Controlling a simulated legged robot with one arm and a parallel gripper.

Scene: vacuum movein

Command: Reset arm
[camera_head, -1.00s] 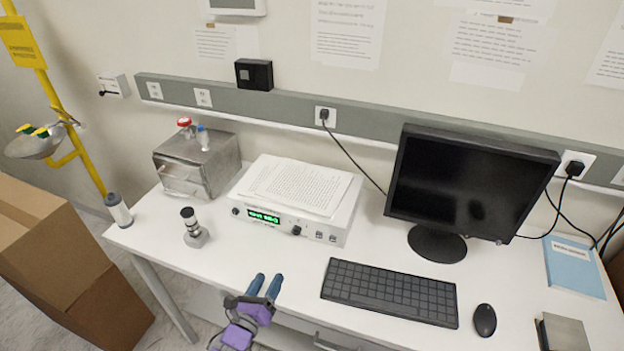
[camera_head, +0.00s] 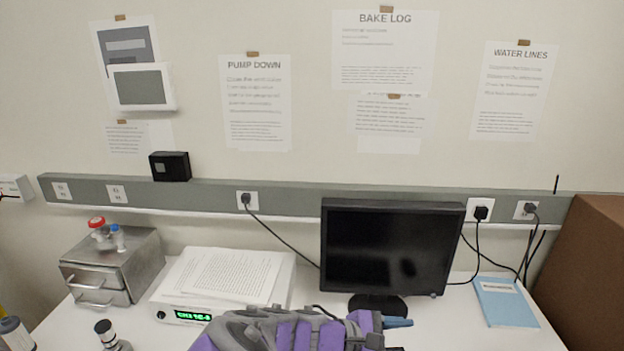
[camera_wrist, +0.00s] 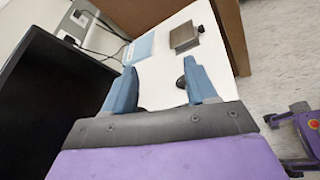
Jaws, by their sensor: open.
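My gripper (camera_wrist: 162,90) is open and empty in the wrist view, its two blue fingers spread apart over the right part of the white desk. In the head view my purple and grey arm crosses the bottom centre, in front of the monitor's base. A blue fingertip (camera_head: 397,322) shows there, pointing right. The keyboard is not visible in the head view.
The black monitor (camera_head: 390,247) stands behind my arm. A white instrument (camera_head: 180,313) with papers and a metal drawer box (camera_head: 140,270) are at left. A blue booklet (camera_head: 505,303) lies right. A metal block (camera_wrist: 184,37) sits near the desk edge. A cardboard box (camera_head: 590,260) stands at far right.

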